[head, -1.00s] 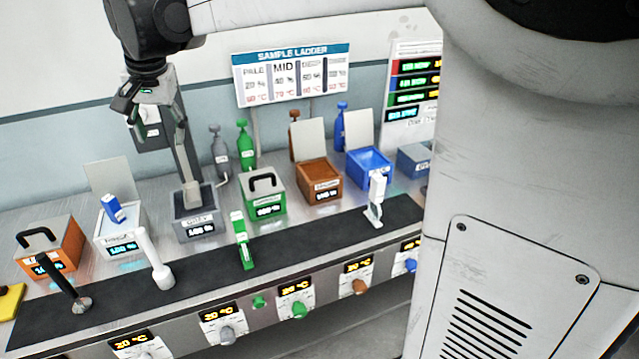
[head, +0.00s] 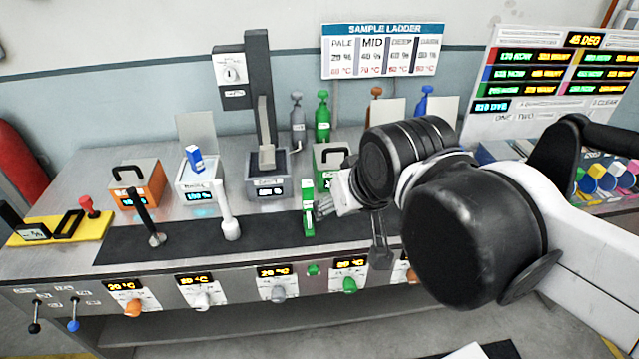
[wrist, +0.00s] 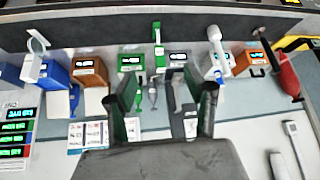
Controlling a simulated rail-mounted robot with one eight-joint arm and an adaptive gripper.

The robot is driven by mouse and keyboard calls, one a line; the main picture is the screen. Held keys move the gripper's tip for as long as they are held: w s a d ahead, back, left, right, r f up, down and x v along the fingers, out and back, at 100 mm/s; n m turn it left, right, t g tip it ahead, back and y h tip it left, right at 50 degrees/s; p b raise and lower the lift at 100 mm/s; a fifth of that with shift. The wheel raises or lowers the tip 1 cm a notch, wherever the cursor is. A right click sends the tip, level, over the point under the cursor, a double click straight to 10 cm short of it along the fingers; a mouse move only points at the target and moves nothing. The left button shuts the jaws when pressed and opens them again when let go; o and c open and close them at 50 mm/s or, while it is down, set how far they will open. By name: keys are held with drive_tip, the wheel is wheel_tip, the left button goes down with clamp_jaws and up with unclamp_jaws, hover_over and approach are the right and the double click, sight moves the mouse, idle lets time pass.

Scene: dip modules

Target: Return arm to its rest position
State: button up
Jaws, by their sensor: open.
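My arm reaches in from the right of the head view, its black wrist in front of the bench. In the wrist view my gripper (wrist: 167,82) has its two dark fingers spread apart with nothing held between them. In the head view the gripper is partly hidden by my wrist, near the green-handled tool (head: 308,208) in the picture; I cannot tell the exact gap. A grey box (head: 268,188) stands under a tall dark stand (head: 258,100), and the gripper is away from both.
A dark mat (head: 190,243) along the bench front holds a white upright tool (head: 229,215) and a black-handled tool (head: 150,220). Orange (head: 137,185), white (head: 200,188) and green boxes stand behind. A yellow tray (head: 58,237) lies at left. My arm hides the bench's right part.

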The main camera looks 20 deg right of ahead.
drive_tip(key=shift+s+d+f, duration=0.15)
drive_tip(key=shift+s+f, duration=0.45)
drive_tip(key=shift+f, duration=0.05)
wheel_tip(320, 180, down, 4)
drive_tip(key=b, duration=0.3)
drive_tip(key=shift+r+b, duration=0.15)
drive_tip(key=shift+b, duration=0.25)
